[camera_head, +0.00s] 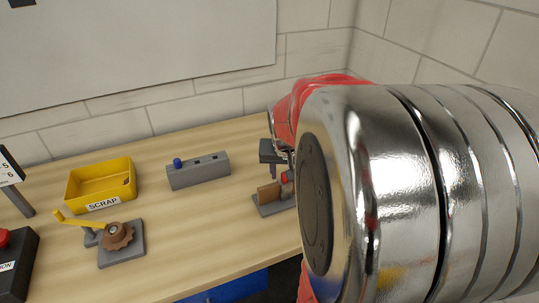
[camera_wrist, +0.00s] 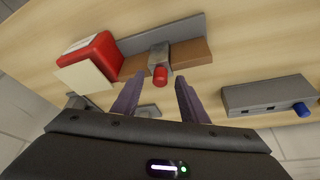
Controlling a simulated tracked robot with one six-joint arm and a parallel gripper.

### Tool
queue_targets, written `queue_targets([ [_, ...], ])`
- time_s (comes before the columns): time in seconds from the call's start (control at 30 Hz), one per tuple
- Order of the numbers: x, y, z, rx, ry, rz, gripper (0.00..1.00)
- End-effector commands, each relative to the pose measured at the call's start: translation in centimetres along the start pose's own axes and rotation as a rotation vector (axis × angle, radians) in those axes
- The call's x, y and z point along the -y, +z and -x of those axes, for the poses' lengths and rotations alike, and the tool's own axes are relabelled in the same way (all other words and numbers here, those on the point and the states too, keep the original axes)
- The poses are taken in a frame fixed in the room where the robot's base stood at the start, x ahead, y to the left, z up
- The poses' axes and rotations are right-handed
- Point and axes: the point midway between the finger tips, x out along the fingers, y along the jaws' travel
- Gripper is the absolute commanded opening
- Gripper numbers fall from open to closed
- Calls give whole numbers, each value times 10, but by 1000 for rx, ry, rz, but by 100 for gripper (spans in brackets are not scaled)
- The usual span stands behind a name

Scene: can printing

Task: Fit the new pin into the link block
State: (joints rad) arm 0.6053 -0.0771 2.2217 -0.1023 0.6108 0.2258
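The link block shows in the wrist view as a grey block (camera_wrist: 160,57) between two brown bars (camera_wrist: 192,53) on a grey base. A red pin (camera_wrist: 160,77) sticks out of it towards my gripper. It also shows partly in the head view as a brown bar (camera_head: 267,193). A blue pin (camera_wrist: 301,110) stands at one end of a grey rack (camera_wrist: 262,96); in the head view the blue pin (camera_head: 178,163) is at the left end of the rack (camera_head: 198,173). My gripper (camera_wrist: 155,86) is open and empty, its fingers either side of the red pin's line, apparently short of it.
A yellow scrap bin (camera_head: 101,184) stands at the left. A crank fixture (camera_head: 119,236) with a yellow handle is in front of it. A red box (camera_wrist: 101,51) sits beside the link block. Bare wood lies between rack and crank. My arm hides the right side.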

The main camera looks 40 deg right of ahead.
Motion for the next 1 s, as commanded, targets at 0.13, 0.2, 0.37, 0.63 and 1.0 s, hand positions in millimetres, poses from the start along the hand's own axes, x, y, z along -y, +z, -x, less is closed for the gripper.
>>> queue_targets([
  [0.13,0,-1,11,-3,0,0,40],
  [0.2,0,-1,19,-5,-1,0,40],
  [0.37,0,-1,43,-5,-1,1,40],
  [0.63,1,-1,90,-5,-1,1,40],
  [1.0,0,0,133,-1,-1,0,40],
])
